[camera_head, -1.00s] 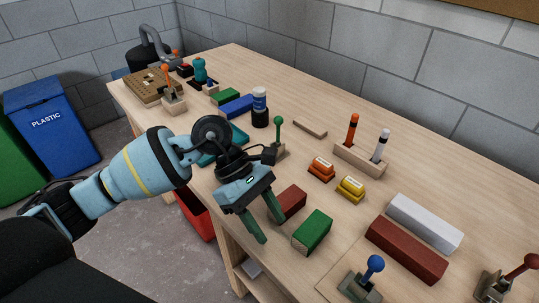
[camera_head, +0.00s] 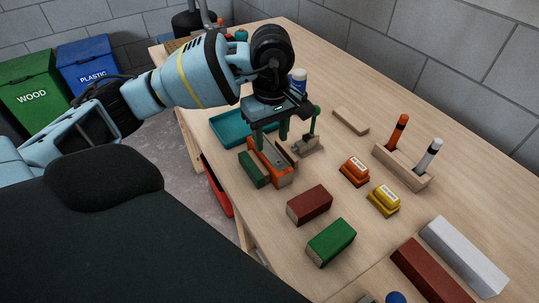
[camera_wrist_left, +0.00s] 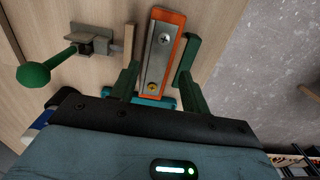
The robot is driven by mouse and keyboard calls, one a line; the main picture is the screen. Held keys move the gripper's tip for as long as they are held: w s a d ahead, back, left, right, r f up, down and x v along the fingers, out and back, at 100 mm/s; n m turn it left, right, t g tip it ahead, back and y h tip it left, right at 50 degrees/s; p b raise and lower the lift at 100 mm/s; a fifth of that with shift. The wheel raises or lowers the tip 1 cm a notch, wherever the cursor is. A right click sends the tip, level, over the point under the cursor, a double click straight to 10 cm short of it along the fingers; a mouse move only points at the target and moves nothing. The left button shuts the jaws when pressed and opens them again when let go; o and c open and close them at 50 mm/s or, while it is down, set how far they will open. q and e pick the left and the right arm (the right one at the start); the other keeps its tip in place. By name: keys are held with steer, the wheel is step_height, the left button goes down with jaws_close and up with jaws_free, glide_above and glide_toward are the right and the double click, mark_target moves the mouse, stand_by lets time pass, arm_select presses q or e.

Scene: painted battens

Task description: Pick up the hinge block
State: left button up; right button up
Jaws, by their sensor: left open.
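The hinge block, an orange block with a grey metal plate on top, lies on the bench below my left gripper in the head view (camera_head: 270,165). In the left wrist view, the hinge block (camera_wrist_left: 162,48) shows screw heads on its plate. My left gripper (camera_head: 271,142) is open and points down over the block; its two green fingers (camera_wrist_left: 160,72) appear on either side of it in the wrist view. I cannot tell how far down the fingers reach. My right gripper is not in view.
A short green batten (camera_head: 253,170) lies close beside the block. A green-handled clamp (camera_head: 309,140) stands on the other side. A teal tray (camera_head: 228,128) lies behind. Red (camera_head: 310,205) and green (camera_head: 331,242) blocks lie nearer. The bench's front edge is close.

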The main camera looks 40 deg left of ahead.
mark_target(271, 154)
arm_select(q)
step_height(271, 154, down, 4)
steer(key=shift+w+a+p, duration=0.1)
steer(key=shift+a+p, duration=0.05)
steer(key=shift+p, duration=0.15)
steer(key=shift+f, duration=0.6)
steer(key=c, duration=0.8)
steer(key=shift+o, duration=0.2)
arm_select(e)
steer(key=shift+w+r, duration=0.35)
arm_select(q)
steer(key=shift+r, duration=0.15)
